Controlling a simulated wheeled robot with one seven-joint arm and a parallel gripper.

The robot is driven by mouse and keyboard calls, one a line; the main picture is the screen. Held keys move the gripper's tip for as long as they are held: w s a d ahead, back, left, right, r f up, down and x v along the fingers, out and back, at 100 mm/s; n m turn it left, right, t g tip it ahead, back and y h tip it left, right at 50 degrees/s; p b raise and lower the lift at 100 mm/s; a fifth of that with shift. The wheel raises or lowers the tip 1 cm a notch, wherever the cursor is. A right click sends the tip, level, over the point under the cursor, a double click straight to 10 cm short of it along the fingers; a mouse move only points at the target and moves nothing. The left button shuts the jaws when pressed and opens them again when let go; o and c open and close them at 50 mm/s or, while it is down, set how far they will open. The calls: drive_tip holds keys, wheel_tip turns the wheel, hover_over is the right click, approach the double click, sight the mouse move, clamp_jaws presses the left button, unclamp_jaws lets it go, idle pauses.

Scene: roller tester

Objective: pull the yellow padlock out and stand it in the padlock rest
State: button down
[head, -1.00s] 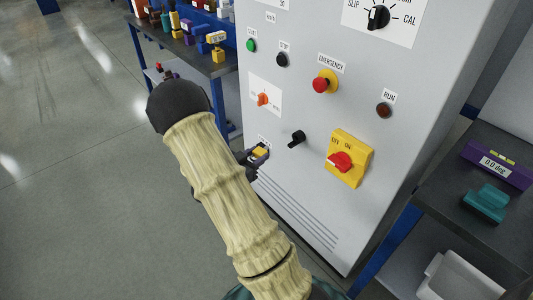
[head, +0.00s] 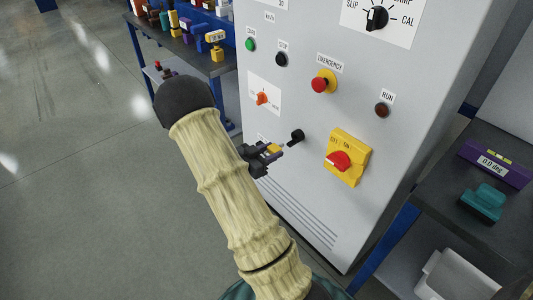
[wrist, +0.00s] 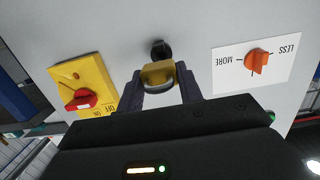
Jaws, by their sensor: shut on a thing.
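The yellow padlock (wrist: 158,72) is between the two dark purple fingers of my gripper (wrist: 159,86) in the wrist view. Its body is toward the panel and its grey shackle curves toward my gripper. In the head view, my gripper (head: 271,153) is shut on the padlock (head: 274,148), small and partly hidden by the fingers, in front of the lower cabinet panel. Whether the padlock is clear of the panel is hard to tell. I cannot pick out the padlock rest with certainty.
The grey cabinet (head: 310,120) carries a black knob (head: 297,136) close to my gripper and a yellow switch plate (head: 348,157) with a red knob. A teal object (head: 484,203) and purple gauge (head: 493,165) sit on the right bench. A cluttered blue bench (head: 230,93) stands behind left.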

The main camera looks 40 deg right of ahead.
sight(278, 146)
drive_tip(key=shift+w+d, duration=0.15)
drive_tip(key=shift+d, duration=1.85)
drive_tip(key=shift+p, duration=0.3)
drive_tip(key=shift+a, duration=0.1)
drive_tip(key=shift+w+d, duration=0.1)
drive_tip(key=shift+d, duration=1.65)
drive_tip(key=c, duration=0.9)
unclamp_jaws()
drive_tip(key=shift+o, duration=0.2)
drive_tip(key=shift+p, duration=0.3)
drive_tip(key=s+a+r+p, duration=0.1)
drive_tip(key=a+r+p, duration=0.1)
drive_tip(key=a, duration=1.5)
drive_tip(key=shift+s+r+p, duration=0.15)
drive_tip(key=shift+r+p, duration=0.2)
drive_tip(key=shift+p, duration=0.05)
